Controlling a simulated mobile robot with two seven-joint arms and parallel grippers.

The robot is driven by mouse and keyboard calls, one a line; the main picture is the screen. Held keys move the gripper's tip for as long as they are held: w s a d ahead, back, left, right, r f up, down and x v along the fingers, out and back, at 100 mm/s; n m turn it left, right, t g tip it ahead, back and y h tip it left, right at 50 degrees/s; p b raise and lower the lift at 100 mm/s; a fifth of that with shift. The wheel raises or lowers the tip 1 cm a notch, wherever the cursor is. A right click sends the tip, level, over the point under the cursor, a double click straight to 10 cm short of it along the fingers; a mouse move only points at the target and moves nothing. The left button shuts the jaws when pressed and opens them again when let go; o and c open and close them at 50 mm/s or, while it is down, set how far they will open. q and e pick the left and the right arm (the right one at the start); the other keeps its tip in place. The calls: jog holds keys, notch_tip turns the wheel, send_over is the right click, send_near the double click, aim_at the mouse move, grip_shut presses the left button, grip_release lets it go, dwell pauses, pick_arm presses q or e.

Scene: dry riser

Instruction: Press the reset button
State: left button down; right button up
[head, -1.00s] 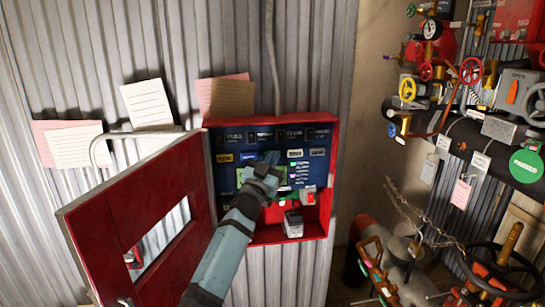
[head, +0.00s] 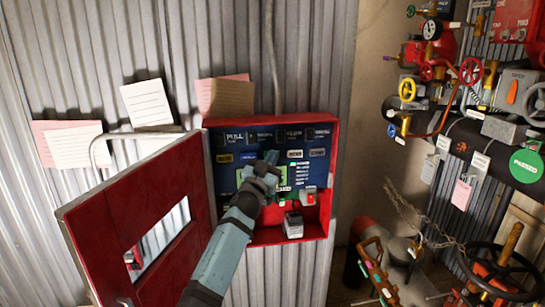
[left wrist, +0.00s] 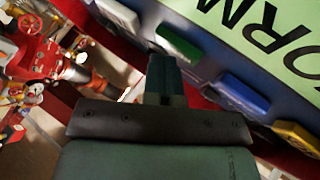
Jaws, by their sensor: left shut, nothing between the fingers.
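The open red control box (head: 330,170) on the wall holds a dark blue panel (head: 226,172) with several labelled keys and a small green screen. The labels are too small for me to tell which key is reset. My left gripper (head: 270,157) is shut and empty in front of the panel, hiding part of it. In the left wrist view its fingertips (left wrist: 163,62) are close to a green button (left wrist: 180,44); I cannot tell whether they touch. A white button (left wrist: 118,15), a blue button (left wrist: 243,94) and a yellow button (left wrist: 297,137) are in the same row. My right gripper is not in view.
The box's red door (head: 150,215) hangs open to the left, beside my left arm. A grey-white block (head: 293,224) sits low in the box. Pipes, valves and a black handwheel (head: 497,270) fill the right side. Paper notes hang on the corrugated wall.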

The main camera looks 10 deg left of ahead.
pick_arm(q)
jog(key=shift+s, duration=0.15)
jog(key=shift+s+d+p, duration=0.35)
jog(key=shift+s+p, duration=0.15)
jog(key=shift+s, duration=0.25)
jog(key=s, duration=0.1)
jog(key=s+d+p, duration=0.1)
jog(key=s, duration=0.1)
jog(key=s+d+p, duration=0.1)
jog(key=shift+s, duration=0.3)
dwell(0.3)
